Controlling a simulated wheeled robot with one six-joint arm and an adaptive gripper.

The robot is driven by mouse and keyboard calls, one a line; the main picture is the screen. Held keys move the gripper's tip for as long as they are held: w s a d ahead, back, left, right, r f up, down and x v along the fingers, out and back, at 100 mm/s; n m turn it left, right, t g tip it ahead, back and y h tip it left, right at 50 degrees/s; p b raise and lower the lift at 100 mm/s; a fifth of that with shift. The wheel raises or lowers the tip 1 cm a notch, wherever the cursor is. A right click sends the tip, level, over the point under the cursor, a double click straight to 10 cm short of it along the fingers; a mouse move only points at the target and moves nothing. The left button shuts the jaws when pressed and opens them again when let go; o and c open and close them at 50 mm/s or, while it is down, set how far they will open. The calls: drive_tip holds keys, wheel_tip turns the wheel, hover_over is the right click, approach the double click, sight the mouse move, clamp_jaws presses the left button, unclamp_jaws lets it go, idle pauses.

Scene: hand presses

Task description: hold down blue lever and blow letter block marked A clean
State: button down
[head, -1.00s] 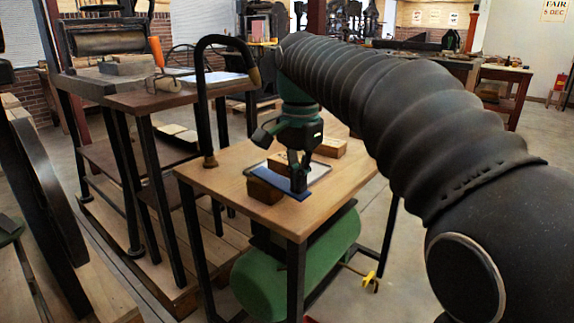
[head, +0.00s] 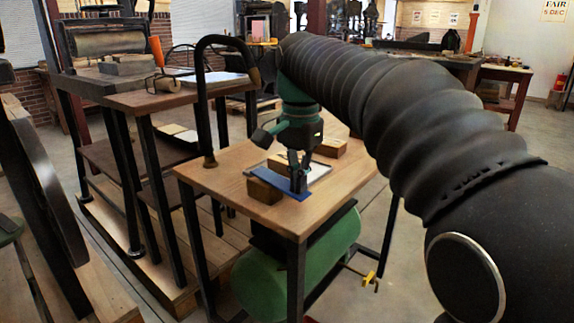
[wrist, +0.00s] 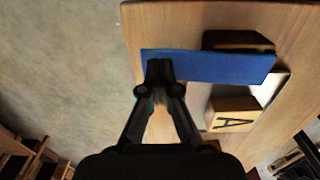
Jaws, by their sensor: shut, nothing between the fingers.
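The blue lever (wrist: 215,67) is a flat bar over the table top. It also shows in the head view (head: 292,186). My gripper (wrist: 159,69) points down with its fingers together and empty. Its tips are at the lever's left end in the wrist view and appear to rest on its upper face. The block marked A (wrist: 235,115) is wooden with a dark letter. It sits beside the lever, on a pale plate (wrist: 274,86), apart from my fingers. In the head view my gripper (head: 298,187) hides part of the plate.
Another wooden block (wrist: 238,41) lies partly under the lever's far side; it is in front in the head view (head: 264,190). One more block (head: 330,147) sits behind my gripper. A curved black bar (head: 203,100) stands at the table's left corner. A green tank (head: 300,262) is below.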

wheel_tip(320, 180, up, 5)
drive_tip(key=p, duration=0.5)
drive_tip(key=shift+r+p, duration=0.55)
drive_tip(key=shift+r, duration=0.45)
drive_tip(key=s+d+f+n+t, duration=0.2)
drive_tip(key=s+d+f+n, duration=0.1)
drive_tip(key=s+d+f, duration=0.4)
drive_tip(key=s+d+f+n+t, duration=0.3)
drive_tip(key=s+d+f, duration=0.4)
drive_tip(key=s, duration=0.7)
wheel_tip(320, 180, down, 2)
drive_tip(key=shift+d+f+n+t, duration=0.2)
drive_tip(key=shift+n+t, duration=0.1)
drive_tip(key=shift+n, duration=0.5)
